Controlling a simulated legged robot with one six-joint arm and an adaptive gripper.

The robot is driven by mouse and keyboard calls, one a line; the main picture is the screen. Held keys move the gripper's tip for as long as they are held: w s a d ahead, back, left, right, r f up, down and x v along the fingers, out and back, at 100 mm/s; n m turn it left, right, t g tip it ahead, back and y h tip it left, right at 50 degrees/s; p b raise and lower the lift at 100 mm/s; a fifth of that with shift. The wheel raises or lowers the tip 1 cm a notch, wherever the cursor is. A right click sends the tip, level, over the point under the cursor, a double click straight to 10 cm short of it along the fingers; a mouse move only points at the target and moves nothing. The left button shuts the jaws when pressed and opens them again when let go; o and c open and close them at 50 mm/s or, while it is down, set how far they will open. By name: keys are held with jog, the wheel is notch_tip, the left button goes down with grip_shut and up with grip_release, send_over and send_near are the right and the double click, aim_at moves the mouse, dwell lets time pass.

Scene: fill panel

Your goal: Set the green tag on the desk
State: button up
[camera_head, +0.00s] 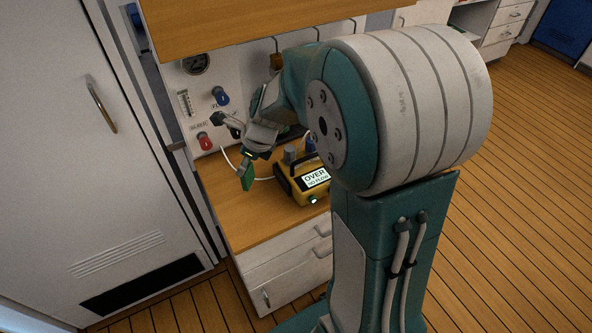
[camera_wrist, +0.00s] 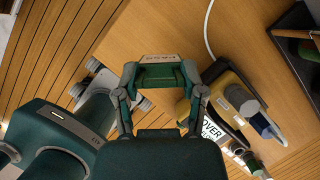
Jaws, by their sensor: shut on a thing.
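The green tag (camera_head: 246,174) hangs from my gripper (camera_head: 252,155) in the head view, above the wooden desk (camera_head: 222,203) and left of the yellow device. In the wrist view my gripper (camera_wrist: 160,80) has its two fingers on either side of the green tag (camera_wrist: 160,74), which spans between the fingertips. The bare desk top (camera_wrist: 160,28) lies beyond it. The gap between tag and desk is hard to judge. My arm hides the desk's right part in the head view.
A yellow device (camera_head: 292,184) stands on the desk, its display reading OVER NO FLOW. A white hose (camera_head: 232,165) runs behind the tag. A wall panel with a blue knob (camera_head: 221,97) and a red knob (camera_head: 205,141) rises behind. An overhead shelf (camera_head: 230,22) juts out. The desk's front left is clear.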

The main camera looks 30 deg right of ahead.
notch_tip(320, 180, down, 10)
jog(key=shift+s+d+r, duration=0.1)
jog(key=shift+r, duration=0.15)
jog(key=o, duration=0.9)
jog(key=v, duration=1.1)
jog(key=s+a+r+n+h, duration=0.1)
jog(key=s+r+n, duration=0.3)
jog(key=n, duration=0.5)
jog(key=s+a+r+n+t+h, duration=0.1)
jog(key=s+r+n, duration=0.3)
jog(key=s+n, duration=0.3)
jog(key=s+a+r+n+t+h, duration=0.1)
jog(key=s+r+n, duration=0.3)
jog(key=n, duration=0.7)
jog(key=shift+s+a+r, duration=0.1)
jog(key=shift+s, duration=0.55)
jog(key=shift+s+a+r, duration=0.1)
jog(key=shift+s, duration=0.55)
